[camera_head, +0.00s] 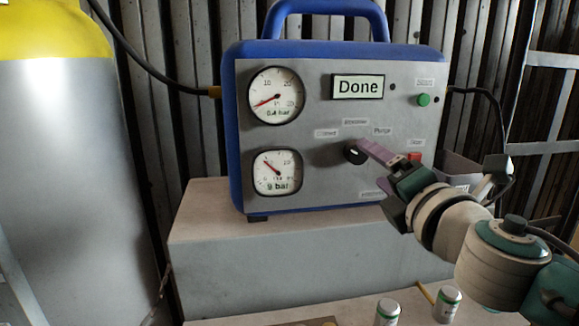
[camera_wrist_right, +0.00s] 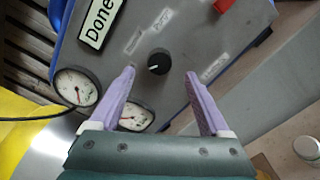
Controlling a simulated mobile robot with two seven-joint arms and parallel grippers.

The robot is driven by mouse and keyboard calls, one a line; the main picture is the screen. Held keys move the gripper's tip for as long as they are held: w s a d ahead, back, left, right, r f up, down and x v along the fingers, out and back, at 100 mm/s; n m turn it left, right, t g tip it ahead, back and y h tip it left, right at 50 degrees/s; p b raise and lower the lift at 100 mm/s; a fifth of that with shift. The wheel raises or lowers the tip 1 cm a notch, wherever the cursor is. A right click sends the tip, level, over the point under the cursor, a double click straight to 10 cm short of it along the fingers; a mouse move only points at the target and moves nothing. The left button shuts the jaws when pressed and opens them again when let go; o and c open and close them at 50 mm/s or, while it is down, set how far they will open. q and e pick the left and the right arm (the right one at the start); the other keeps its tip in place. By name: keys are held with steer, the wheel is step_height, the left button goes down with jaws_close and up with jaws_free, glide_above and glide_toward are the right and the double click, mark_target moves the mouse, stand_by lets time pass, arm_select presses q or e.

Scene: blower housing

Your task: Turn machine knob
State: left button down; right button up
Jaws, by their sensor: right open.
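The machine (camera_head: 320,185) is a blue-cased box with a grey front panel, standing on a grey block. Its black knob (camera_head: 355,155) with a white mark sits in the middle of the panel among small labels. The display (camera_head: 358,87) reads "Done". My right gripper (camera_head: 368,150) comes in from the right, close to the knob. In the right wrist view the knob (camera_wrist_right: 158,62) lies just beyond and between the spread purple fingertips (camera_wrist_right: 160,72), with space on both sides. The gripper is open and empty. My left gripper is not in view.
A grey cylinder with a yellow top (camera_head: 70,150) stands at left. Small white cans (camera_head: 446,304) stand in front.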

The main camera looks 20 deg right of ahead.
steer(key=shift+v, duration=2.25)
steer(key=s+d+r+m+g+h+p, duration=0.1)
steer(key=s+r+m+g+h+p, duration=0.1)
steer(key=s+r+m+g+p, duration=0.65)
steer(key=s+a+r+m+g+y+p, duration=0.2)
steer(key=s+a+m+g+y+p, duration=0.35)
steer(key=s+a+m+p, duration=0.8)
step_height(320, 180, up, 36)
steer(key=s+d+n+y+p, duration=0.1)
steer(key=n+p, duration=0.1)
steer(key=p, duration=3.5)
steer(key=shift+s+r+n, duration=0.2)
steer(key=shift+s+n, duration=0.1)
